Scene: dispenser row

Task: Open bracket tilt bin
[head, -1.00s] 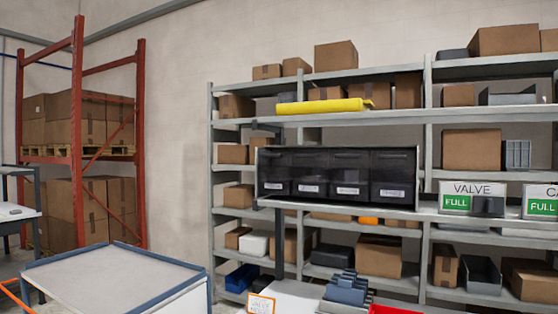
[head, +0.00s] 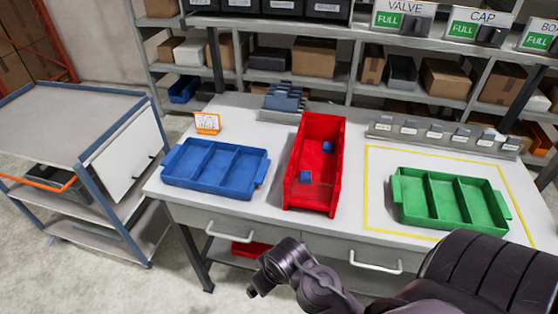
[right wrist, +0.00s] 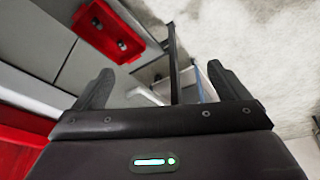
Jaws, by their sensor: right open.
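The row of dark tilt bins (head: 305,9) is cut off by the top edge of the head view. Only the lower fronts with small white labels show, and I cannot read which one is for brackets. The visible fronts look closed. My right gripper (right wrist: 163,88) is open and empty in the right wrist view, with its two dark fingers spread apart. In the head view the right arm reaches in from the lower right, low in front of the workbench and far below the bins. My left gripper is not in view.
The workbench holds a blue tray (head: 178,180), a red bin (head: 296,190) with small blue parts and a green tray (head: 397,205). VALVE and CAP signs (head: 480,24) stand right of the tilt bins. A grey cart (head: 60,130) is at left.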

